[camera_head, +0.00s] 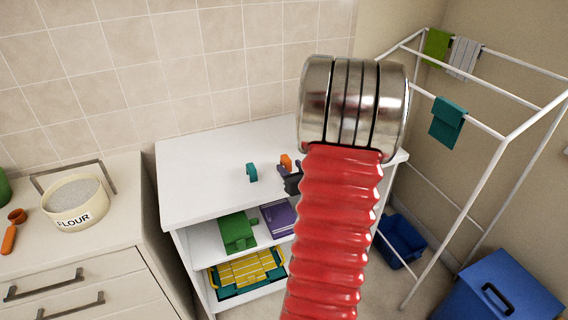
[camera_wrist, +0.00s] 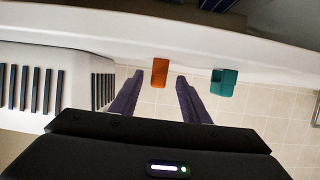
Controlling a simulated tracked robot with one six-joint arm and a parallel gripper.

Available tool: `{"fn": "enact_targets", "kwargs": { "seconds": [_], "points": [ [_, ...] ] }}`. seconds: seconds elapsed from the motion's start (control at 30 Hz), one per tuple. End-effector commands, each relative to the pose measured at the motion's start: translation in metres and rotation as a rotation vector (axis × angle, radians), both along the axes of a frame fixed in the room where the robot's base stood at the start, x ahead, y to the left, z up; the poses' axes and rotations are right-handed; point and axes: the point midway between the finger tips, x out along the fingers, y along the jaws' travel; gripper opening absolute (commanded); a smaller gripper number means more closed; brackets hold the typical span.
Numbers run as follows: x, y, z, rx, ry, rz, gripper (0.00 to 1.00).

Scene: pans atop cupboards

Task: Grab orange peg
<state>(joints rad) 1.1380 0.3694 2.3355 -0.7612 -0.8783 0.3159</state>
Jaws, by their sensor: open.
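The orange peg (camera_head: 286,160) stands on the white top of the shelf unit (camera_head: 205,165). In the wrist view the orange peg (camera_wrist: 160,71) shows between the tips of my two purple fingers, with a gap on each side. My gripper (camera_head: 289,171) is open and empty, just on the near side of the peg; it also shows in the wrist view (camera_wrist: 159,82). The peg's lower part is hidden behind my gripper in the head view. Whether the fingers reach around it is hard to tell.
A teal peg (camera_head: 252,172) stands left of the orange one; in the wrist view it (camera_wrist: 223,82) is right of my fingers. A tiled wall (camera_head: 200,65) is behind. A drying rack (camera_head: 480,180) stands at the right. The top's left part is clear.

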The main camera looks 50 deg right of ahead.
Motion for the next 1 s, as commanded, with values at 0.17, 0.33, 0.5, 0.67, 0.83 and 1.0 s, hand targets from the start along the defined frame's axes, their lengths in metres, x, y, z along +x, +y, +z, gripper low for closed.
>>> {"fn": "enact_targets", "kwargs": {
  "seconds": [0.17,0.33,0.5,0.67,0.83,1.0],
  "points": [
    [0.001,0.0,0.0,0.0,0.0,0.0,0.42],
    [0.002,-0.001,-0.001,0.0,0.0,0.001,0.42],
    [0.014,-0.007,-0.004,0.0,0.001,0.002,0.42],
    [0.031,-0.018,-0.01,0.001,0.001,0.003,0.42],
    [0.042,-0.025,-0.015,0.001,0.001,0.001,0.42],
    [0.044,-0.026,-0.015,0.0,0.001,0.001,0.42]
  ]
}}
